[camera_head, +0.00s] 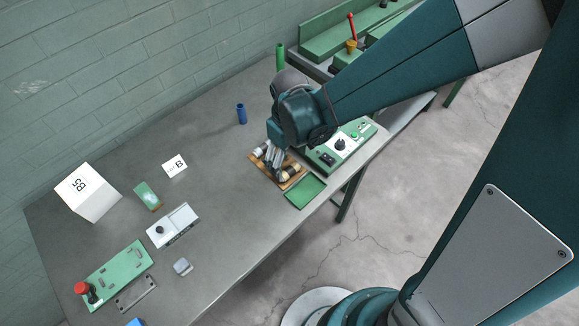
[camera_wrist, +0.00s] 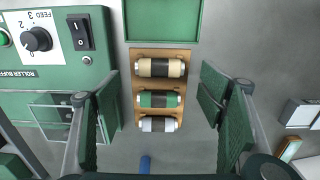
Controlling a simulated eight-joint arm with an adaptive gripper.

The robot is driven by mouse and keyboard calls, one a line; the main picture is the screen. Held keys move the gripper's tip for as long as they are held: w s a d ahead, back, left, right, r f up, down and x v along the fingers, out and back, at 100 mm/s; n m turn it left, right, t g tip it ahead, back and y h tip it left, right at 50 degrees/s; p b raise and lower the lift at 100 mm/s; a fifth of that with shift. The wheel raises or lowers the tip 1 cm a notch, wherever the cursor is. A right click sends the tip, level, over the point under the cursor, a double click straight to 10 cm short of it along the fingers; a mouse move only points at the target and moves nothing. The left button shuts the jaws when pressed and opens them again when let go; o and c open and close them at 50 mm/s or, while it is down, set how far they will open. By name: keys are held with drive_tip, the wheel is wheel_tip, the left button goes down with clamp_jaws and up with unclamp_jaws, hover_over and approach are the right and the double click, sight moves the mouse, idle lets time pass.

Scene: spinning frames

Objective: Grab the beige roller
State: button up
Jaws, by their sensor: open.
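The beige roller (camera_wrist: 160,68), with a dark middle band, lies at the top of a wooden rack (camera_wrist: 138,112) in the wrist view. Below it lie a green roller (camera_wrist: 145,100) and a white roller (camera_wrist: 147,124). In the head view the beige roller (camera_head: 293,172) is partly hidden by my gripper (camera_head: 277,160). My gripper (camera_wrist: 160,101) is open and empty above the rack. In the wrist view its fingers are spread to the left and right of the rollers, nearer the green roller's level than the beige one's. Its height above them is hard to tell.
An empty green tray (camera_wrist: 165,20) lies beyond the beige roller. A green control box (camera_wrist: 50,50) with a dial and switch stands close at left. A blue cylinder (camera_head: 241,114) stands farther back. The table's middle (camera_head: 225,180) is mostly clear.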

sight(289, 169)
drive_tip(key=shift+f, duration=2.5)
drive_tip(key=shift+c, duration=0.5)
drive_tip(key=c, duration=0.9)
